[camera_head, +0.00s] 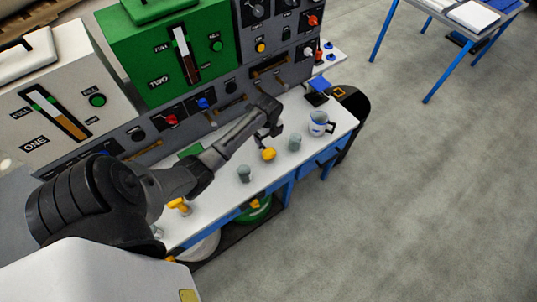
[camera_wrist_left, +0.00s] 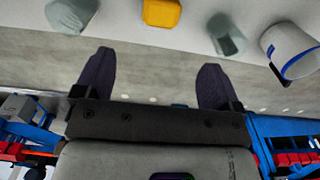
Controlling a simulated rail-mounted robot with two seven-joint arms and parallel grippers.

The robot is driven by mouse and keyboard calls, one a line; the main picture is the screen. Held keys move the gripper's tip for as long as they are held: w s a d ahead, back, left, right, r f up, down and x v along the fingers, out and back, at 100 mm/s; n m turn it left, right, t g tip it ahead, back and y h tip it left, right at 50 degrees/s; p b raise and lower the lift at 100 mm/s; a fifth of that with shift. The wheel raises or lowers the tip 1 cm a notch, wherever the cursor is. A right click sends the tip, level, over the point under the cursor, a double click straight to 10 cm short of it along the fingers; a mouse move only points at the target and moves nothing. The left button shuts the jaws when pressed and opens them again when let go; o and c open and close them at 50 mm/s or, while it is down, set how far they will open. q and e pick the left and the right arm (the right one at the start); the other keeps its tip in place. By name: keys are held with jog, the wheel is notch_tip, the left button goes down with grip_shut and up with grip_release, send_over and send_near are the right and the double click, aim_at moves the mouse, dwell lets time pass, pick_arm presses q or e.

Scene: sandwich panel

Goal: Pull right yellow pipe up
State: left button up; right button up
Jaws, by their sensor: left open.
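The right yellow pipe (camera_head: 268,154) stands on the white bench top between two grey pieces. It also shows at the top of the left wrist view (camera_wrist_left: 161,12), roughly in line with the gap between my fingers. My left gripper (camera_head: 269,139) is close to the pipe, open and empty. In the left wrist view its two dark fingers (camera_wrist_left: 155,68) are spread apart with nothing between them. Another yellow pipe (camera_head: 180,206) is further left on the bench, partly beside my arm. My right gripper does not show.
Grey pieces (camera_head: 244,173) (camera_head: 295,142) flank the right yellow pipe. A white and blue mug (camera_head: 318,124) stands to the right. The control panel with a green tank (camera_head: 170,50) and a white tank (camera_head: 50,105) rises behind. The floor in front is clear.

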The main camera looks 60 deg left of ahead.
aim_at(269, 152)
pick_arm(q)
notch_tip(269, 152, down, 13)
jog(key=shift+w+f+b, duration=0.1)
jog(key=shift+f+b, duration=0.05)
jog(key=shift+b, duration=1.05)
jog(key=shift+c, duration=0.2)
jog(key=c, duration=1.2)
notch_tip(269, 152, up, 9)
jog(key=p, duration=0.9)
jog(key=shift+f, duration=0.15)
jog(key=shift+c, duration=0.2)
jog(key=shift+w+r, duration=0.15)
jog(key=shift+r, duration=0.05)
jog(key=o, duration=0.9)
jog(key=shift+c, duration=0.2)
jog(key=o, duration=0.4)
jog(key=shift+f, duration=0.1)
